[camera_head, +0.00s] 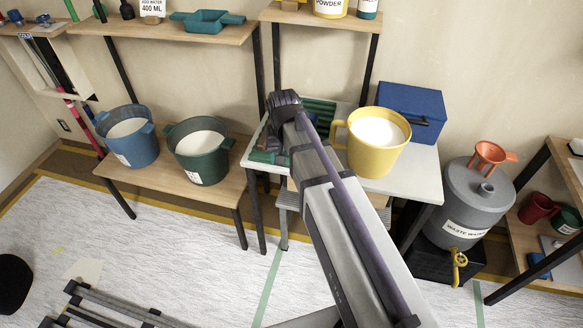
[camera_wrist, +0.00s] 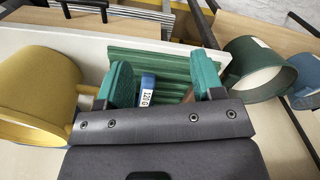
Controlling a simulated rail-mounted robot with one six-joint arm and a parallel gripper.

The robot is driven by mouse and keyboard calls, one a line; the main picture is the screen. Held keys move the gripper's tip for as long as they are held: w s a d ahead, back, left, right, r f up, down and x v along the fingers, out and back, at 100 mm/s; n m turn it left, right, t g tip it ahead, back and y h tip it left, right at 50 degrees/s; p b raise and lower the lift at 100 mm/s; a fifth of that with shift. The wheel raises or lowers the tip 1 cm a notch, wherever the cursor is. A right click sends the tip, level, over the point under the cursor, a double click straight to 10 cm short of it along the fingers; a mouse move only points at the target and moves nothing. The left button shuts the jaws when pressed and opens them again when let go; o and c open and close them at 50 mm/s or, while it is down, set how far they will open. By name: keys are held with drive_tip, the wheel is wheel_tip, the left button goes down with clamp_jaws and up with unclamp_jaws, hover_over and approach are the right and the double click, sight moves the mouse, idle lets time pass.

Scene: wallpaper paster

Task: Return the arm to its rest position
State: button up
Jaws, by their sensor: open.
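My arm reaches over the small white table (camera_head: 428,165) in the head view, bent at a dark joint near the wall. My gripper (camera_wrist: 163,78) shows in the wrist view with its two green-padded fingers apart. In the head view only a green finger part shows left of the arm, and the rest is hidden behind the arm. Between and beyond the fingers lies a green ridged board (camera_wrist: 180,62). A blue item labelled 120 G (camera_wrist: 147,88) shows in the gap; I cannot tell whether a finger touches it.
A yellow bucket (camera_head: 368,155) stands just right of the arm, with a blue box (camera_head: 412,105) behind. A green bucket (camera_head: 197,165) and a blue bucket (camera_head: 125,150) stand on the left bench. A grey waste-water tank (camera_head: 470,195) is at the right. Shelves hang above.

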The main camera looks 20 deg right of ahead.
drive_tip(key=s+n+p, duration=0.1)
drive_tip(key=s+n, duration=0.1)
drive_tip(key=s, duration=1)
drive_tip(key=shift+s+r, duration=0.2)
drive_tip(key=shift+r, duration=0.25)
drive_tip(key=shift+a, duration=0.1)
